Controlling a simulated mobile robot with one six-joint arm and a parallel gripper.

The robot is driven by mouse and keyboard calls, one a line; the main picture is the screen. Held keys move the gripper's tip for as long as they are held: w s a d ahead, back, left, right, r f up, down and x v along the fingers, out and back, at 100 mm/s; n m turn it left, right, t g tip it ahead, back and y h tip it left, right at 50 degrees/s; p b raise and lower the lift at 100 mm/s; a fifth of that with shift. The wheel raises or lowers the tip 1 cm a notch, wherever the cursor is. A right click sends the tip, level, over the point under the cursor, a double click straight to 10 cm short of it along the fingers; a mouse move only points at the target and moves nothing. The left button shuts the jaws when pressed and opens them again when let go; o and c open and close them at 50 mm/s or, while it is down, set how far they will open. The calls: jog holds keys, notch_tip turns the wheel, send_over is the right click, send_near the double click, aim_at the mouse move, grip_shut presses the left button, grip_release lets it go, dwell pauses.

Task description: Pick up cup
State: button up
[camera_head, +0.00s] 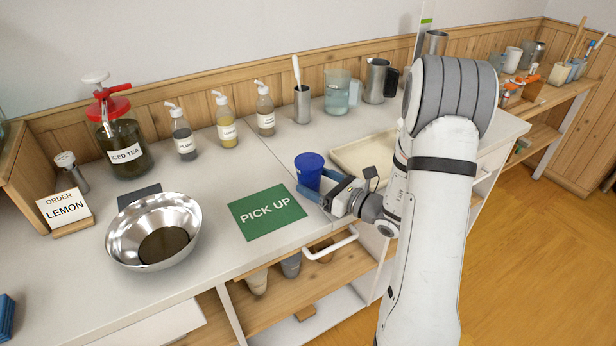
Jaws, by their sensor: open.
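A blue cup (309,168) stands upright on the white counter, just right of the green mat marked PICK UP (267,212). My gripper (314,191) is low at the counter's front edge, with its blue-tipped fingers at the cup's lower part. The jaws are open. The cup's lower right side is partly hidden by the fingers, and I cannot tell whether they touch it.
A metal bowl (153,231) with dark liquid stands left of the mat. An iced tea jar (122,146), several pump bottles and a steel pitcher (375,80) line the back. A cream tray (366,153) lies behind my gripper. A white drawer handle (331,245) juts out below.

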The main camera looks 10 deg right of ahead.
jog(key=x, duration=0.5)
jog(key=shift+w+d+p, duration=0.15)
jog(key=shift+w+p, duration=0.05)
jog(key=shift+p, duration=0.15)
jog(key=c, duration=1.1)
jog(key=shift+r, duration=5)
